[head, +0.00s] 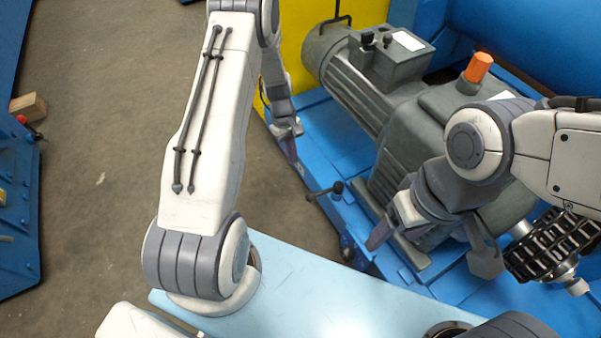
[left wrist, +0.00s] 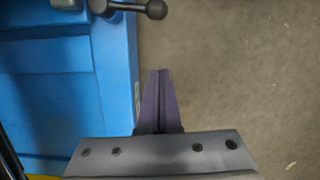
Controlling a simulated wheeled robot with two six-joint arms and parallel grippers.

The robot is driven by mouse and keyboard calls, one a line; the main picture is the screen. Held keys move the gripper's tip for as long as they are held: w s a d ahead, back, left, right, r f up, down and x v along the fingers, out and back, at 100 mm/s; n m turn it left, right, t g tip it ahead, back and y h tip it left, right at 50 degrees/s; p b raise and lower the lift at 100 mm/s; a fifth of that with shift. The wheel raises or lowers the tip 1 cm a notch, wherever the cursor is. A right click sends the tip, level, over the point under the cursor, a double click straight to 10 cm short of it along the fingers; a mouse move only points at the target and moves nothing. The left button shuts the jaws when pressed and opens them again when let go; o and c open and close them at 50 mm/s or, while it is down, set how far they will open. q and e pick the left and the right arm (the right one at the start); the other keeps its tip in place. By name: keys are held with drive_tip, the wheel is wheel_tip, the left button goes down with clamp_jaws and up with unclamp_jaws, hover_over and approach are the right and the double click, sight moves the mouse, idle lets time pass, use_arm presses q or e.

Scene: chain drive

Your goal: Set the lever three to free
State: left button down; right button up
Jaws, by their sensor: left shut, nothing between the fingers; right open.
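A small lever (head: 325,192) with a dark round knob sticks out from the near side of the blue machine frame in the head view. It also shows at the top of the left wrist view (left wrist: 130,7), its knob pointing right. No label or number is readable on it, so I cannot tell whether it is lever three. My left gripper (head: 299,168) is shut and empty, just beyond the lever and apart from it; its closed fingers also show in the left wrist view (left wrist: 158,75). My right gripper (head: 431,256) is open, its fingers spread in front of the grey gearbox.
A grey motor and gearbox (head: 410,125) with an orange cap (head: 478,67) stand on the blue frame (head: 320,125). A black chain (head: 550,245) is at the right. A light blue plate (head: 310,305) lies in front. Bare floor (head: 100,120) is free at left.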

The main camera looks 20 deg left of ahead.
sight(325, 192)
use_arm(q)
drive_tip(key=s+d+f+b, duration=0.3)
drive_tip(key=d+f+b, duration=0.2)
drive_tip(key=f, duration=0.3)
drive_tip(key=shift+s+d+b, duration=0.2)
drive_tip(key=shift+s+b, duration=0.05)
drive_tip(key=shift+b, duration=0.65)
use_arm(e)
wheel_tip(325, 192, down, 7)
drive_tip(key=shift+f, duration=0.15)
use_arm(q)
drive_tip(key=shift+f, duration=0.1)
